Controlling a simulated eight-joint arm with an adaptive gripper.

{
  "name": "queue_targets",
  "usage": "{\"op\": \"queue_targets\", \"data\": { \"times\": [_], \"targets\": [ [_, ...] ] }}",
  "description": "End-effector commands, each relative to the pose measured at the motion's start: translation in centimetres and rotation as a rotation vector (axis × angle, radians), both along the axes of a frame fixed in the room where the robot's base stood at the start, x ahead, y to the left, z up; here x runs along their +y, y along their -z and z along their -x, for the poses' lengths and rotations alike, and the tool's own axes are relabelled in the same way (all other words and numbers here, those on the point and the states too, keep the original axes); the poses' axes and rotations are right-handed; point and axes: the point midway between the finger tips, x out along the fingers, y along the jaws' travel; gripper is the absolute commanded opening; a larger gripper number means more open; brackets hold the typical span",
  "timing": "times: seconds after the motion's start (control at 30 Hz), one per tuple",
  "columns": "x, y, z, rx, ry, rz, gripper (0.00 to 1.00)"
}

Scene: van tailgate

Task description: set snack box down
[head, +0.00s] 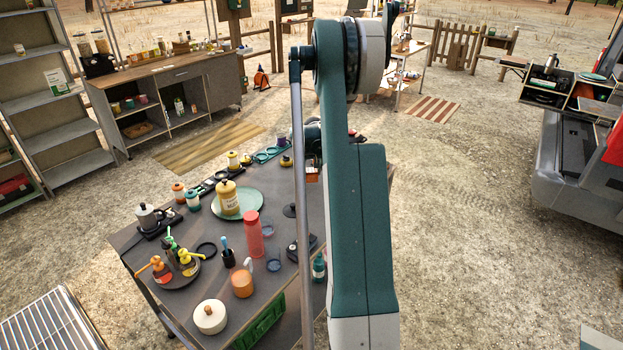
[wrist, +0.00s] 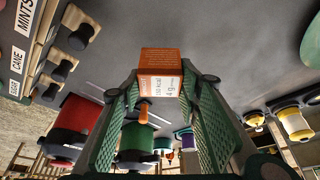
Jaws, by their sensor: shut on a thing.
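The snack box is orange-brown with a white printed panel (wrist: 160,72). In the wrist view it sits between the tips of my gripper (wrist: 160,88), whose two green ribbed fingers are shut on its sides. In the head view my arm hides most of the gripper, and a small orange part of the box (head: 313,177) shows at the arm's left edge, over the far right part of the dark table (head: 180,275). I cannot tell whether the box touches the table.
On the table are a green plate (head: 254,209) with a yellow jar, a red bottle (head: 254,235), an orange mug (head: 242,284), a white pot (head: 210,317) and a tray of pump bottles (head: 176,272). A labelled holder (wrist: 22,50) is at the wrist view's left.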

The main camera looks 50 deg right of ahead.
Motion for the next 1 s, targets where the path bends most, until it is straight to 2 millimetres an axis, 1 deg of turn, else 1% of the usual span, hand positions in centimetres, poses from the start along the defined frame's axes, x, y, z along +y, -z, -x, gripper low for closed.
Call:
{"op": "queue_targets", "data": {
  "times": [0.17, 0.3, 0.4, 0.93, 0.97, 1.0],
  "targets": [
    [0.0, 1.0, 0.0, 0.0, 0.0, 0.0, 0.21],
    [0.0, 2.6, 0.0, 0.0, 0.0, 0.0, 0.21],
    [0.0, 3.4, 0.0, 0.0, 0.0, 0.0, 0.21],
    [0.0, 4.1, 0.0, 0.0, 0.0, 0.0, 0.21],
    [0.0, 4.1, 0.0, 0.0, 0.0, 0.0, 0.38],
    [0.0, 4.0, 0.0, 0.0, 0.0, 0.0, 0.43]
  ]
}}
